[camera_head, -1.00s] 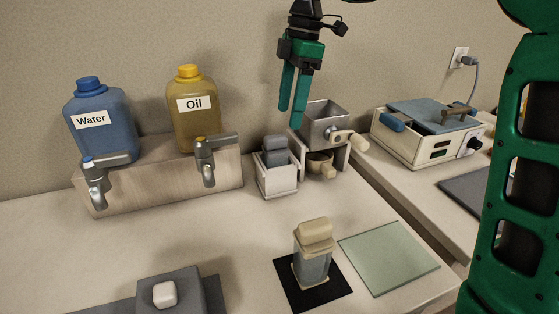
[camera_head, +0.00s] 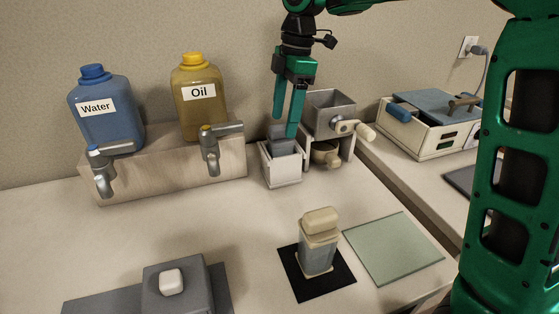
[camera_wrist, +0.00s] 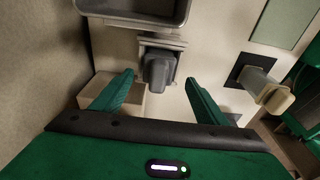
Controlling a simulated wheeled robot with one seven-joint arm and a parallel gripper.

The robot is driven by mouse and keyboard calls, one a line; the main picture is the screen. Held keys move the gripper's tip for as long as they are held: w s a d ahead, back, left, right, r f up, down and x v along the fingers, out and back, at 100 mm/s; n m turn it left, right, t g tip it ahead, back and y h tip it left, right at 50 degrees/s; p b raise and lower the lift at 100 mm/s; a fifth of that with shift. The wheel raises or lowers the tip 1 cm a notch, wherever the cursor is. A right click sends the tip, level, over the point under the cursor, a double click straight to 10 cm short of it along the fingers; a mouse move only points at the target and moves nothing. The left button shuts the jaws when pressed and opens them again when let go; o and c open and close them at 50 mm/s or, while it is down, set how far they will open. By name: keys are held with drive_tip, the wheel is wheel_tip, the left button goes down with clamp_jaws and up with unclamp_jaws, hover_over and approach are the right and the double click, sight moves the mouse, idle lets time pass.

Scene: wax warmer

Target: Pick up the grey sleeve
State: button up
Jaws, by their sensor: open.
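The grey sleeve (camera_head: 284,147) appears to be the grey block standing upright in a small white holder (camera_head: 283,174) at the back middle of the counter. My gripper (camera_head: 284,126) is open, pointing down at the sleeve's top. Its fingers partly cover the sleeve in the head view. In the wrist view, the grey sleeve (camera_wrist: 158,72) shows between the two spread fingers of my gripper (camera_wrist: 159,79), with space visible on both sides. I cannot tell how far down the fingers reach along it. The sleeve's lower part is hidden in the holder.
A metal hopper device (camera_head: 330,112) with a handle stands close right of the holder. A wooden stand (camera_head: 160,172) with taps and Water and Oil jugs is to the left. A cream-topped container (camera_head: 318,243) stands on a black mat in front, beside a glass plate (camera_head: 393,248).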

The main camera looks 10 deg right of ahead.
sight(282, 125)
drive_tip(key=shift+w+a+f, duration=0.1)
drive_tip(key=shift+a+f, duration=0.15)
drive_tip(key=shift+f, duration=0.9)
drive_tip(key=shift+a+f, duration=0.2)
drive_tip(key=shift+f, duration=0.95)
drive_tip(key=c, duration=1.5)
drive_tip(key=shift+o, duration=0.2)
drive_tip(key=shift+r, duration=0.1)
